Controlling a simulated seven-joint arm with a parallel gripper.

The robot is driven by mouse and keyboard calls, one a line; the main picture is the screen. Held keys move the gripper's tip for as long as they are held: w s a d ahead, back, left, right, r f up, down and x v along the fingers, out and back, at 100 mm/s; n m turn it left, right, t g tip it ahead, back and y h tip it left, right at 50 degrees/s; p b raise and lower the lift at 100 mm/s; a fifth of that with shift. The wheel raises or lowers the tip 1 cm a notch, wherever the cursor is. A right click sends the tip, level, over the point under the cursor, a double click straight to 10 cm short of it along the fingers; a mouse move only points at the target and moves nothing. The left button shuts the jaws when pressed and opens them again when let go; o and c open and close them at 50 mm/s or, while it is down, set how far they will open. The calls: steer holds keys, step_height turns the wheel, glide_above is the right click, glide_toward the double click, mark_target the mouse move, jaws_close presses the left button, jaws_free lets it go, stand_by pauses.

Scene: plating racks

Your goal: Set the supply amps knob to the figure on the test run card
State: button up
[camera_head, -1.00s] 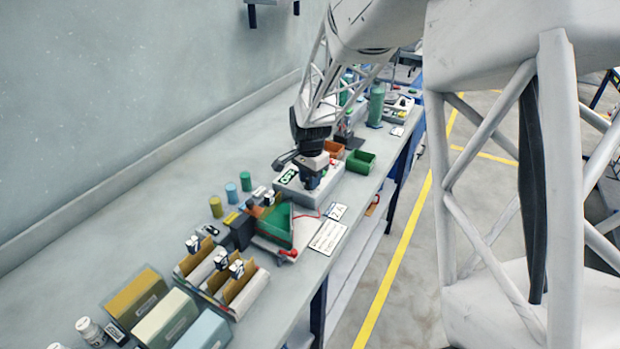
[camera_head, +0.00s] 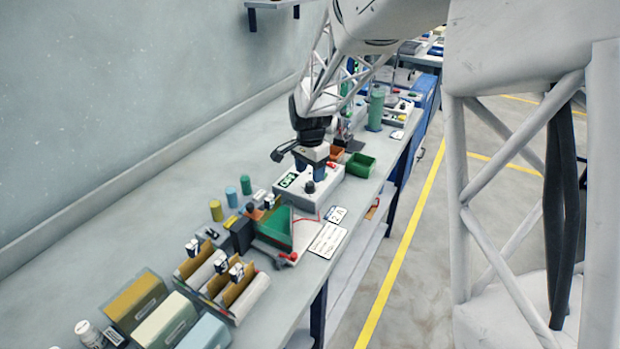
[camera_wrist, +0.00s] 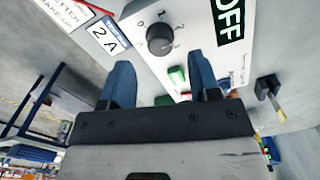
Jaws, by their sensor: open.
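The knob also shows in the head view (camera_head: 309,187). The card (camera_wrist: 108,37) beside the supply reads "2 A"; it also lies at the bench's front edge in the head view (camera_head: 336,214). My gripper (camera_wrist: 161,76) is open and empty, its blue fingers above the supply and apart from the knob.
A green bin (camera_head: 360,164) and an orange bin (camera_head: 337,153) stand beyond the supply. Several coloured cylinders (camera_head: 231,197) stand at left.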

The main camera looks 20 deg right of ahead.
mark_target(310, 183)
steer(key=shift+r, duration=1.9)
steer(key=shift+r, duration=0.1)
steer(key=shift+s+r, duration=0.15)
steer(key=shift+s, duration=0.05)
steer(key=s+a+r+n+t, duration=0.1)
steer(key=s+r+n, duration=0.25)
steer(key=s, duration=0.55)
steer(key=s+r+n, duration=0.2)
steer(key=s+r, duration=0.3)
steer(key=s, duration=0.4)
steer(key=s+a+n+t, duration=0.1)
steer(key=s+n, duration=0.5)
steer(key=s, duration=1.2)
steer(key=shift+r+t, duration=0.3)
